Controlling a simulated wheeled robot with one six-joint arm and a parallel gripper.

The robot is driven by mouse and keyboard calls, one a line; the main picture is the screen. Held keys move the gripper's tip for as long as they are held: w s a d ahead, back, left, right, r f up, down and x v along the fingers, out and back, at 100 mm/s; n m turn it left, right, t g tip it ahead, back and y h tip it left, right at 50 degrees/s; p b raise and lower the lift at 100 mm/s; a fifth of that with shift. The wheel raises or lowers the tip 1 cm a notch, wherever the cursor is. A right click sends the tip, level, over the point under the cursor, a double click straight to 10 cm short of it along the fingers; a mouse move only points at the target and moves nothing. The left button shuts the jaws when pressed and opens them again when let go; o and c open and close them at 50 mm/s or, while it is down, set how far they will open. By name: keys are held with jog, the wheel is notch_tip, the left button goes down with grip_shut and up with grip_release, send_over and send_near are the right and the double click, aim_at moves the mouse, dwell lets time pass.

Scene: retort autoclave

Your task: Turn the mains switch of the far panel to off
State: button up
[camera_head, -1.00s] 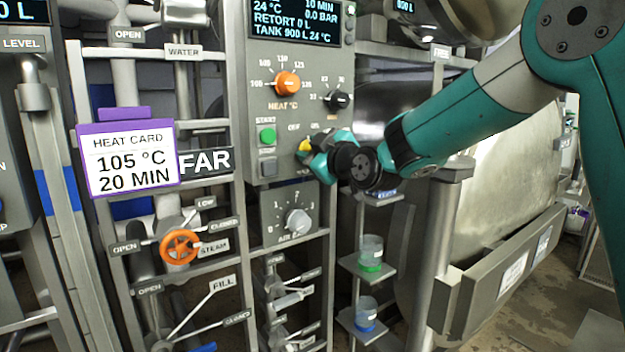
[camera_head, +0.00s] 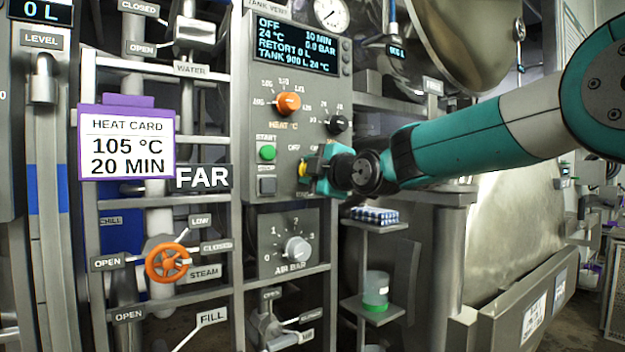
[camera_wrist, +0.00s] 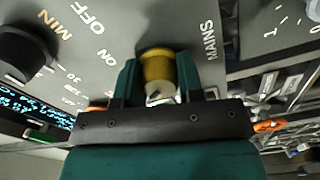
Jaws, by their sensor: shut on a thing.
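The far panel (camera_head: 246,110) is the grey control panel beside the black FAR sign (camera_head: 203,178). Its mains switch is a yellow knob (camera_head: 302,170) low on the right of the panel face, partly hidden by my gripper (camera_head: 311,174). In the wrist view my gripper (camera_wrist: 157,82) has its two teal fingers on either side of the yellow mains switch (camera_wrist: 157,65), shut on it. ON, OFF and MAINS labels are printed around the knob. I cannot tell which label the knob points to. The panel's display (camera_head: 297,47) reads OFF in its top line.
An orange heat knob (camera_head: 288,104), a black minutes knob (camera_head: 337,124) and a green start button (camera_head: 267,153) sit close by. The air knob (camera_head: 297,249) is below. A shelf with a green-bottomed jar (camera_head: 375,290) stands under my arm. An orange steam wheel (camera_head: 167,263) is left.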

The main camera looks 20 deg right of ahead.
dwell(0.4)
jog(key=o, duration=0.9)
jog(key=b+v, duration=0.4)
jog(key=v, duration=1.3)
jog(key=shift+s, duration=0.2)
